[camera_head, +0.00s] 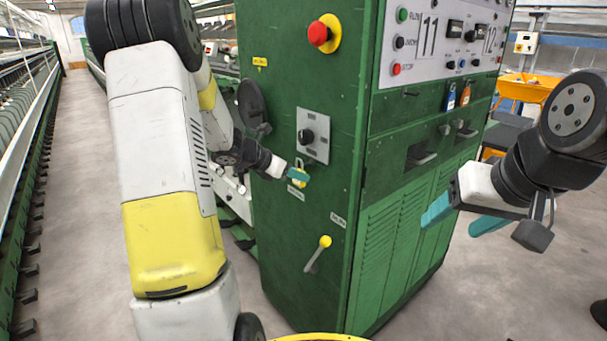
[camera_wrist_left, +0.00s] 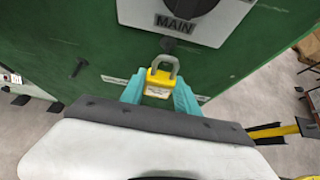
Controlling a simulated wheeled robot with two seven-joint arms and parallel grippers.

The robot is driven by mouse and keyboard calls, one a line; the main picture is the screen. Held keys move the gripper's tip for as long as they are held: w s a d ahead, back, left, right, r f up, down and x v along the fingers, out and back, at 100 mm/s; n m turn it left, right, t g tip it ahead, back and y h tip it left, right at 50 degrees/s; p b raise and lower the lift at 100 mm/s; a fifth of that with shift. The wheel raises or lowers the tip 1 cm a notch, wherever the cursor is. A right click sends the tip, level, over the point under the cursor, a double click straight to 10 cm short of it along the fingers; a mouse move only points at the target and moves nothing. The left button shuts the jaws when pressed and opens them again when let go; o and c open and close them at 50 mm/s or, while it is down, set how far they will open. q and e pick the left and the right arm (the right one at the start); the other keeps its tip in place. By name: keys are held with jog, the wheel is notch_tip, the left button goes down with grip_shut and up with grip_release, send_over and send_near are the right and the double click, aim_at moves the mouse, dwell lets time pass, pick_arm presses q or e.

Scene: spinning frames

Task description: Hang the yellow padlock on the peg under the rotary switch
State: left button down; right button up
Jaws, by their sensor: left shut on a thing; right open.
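The yellow padlock (camera_head: 299,183) is in my left gripper (camera_head: 298,174), close to the side of the green cabinet. In the left wrist view the padlock (camera_wrist_left: 158,83) sits between the teal fingers (camera_wrist_left: 159,92), its grey shackle upright and pointing at the panel. The dark peg (camera_wrist_left: 168,44) is just past the top of the shackle, below the rotary switch plate marked MAIN (camera_wrist_left: 178,21). I cannot tell whether the shackle touches the peg. The rotary switch (camera_head: 307,136) also shows in the head view. My right gripper (camera_head: 465,216) is open and empty, right of the cabinet front.
The green cabinet (camera_head: 285,230) carries a red button (camera_head: 319,34) above and a yellow-knobbed lever (camera_head: 320,252) below the switch. Another dark peg (camera_wrist_left: 79,67) sticks out of the panel in the left wrist view. The floor at the left (camera_head: 85,200) is clear.

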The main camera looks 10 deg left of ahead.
pick_arm(q)
jog(key=shift+w+d, duration=0.55)
jog(key=shift+w, duration=0.1)
jog(key=shift+x, duration=0.8)
jog(key=shift+f, duration=0.15)
jog(key=c, duration=0.8)
grip_release()
jog(key=shift+a, duration=0.1)
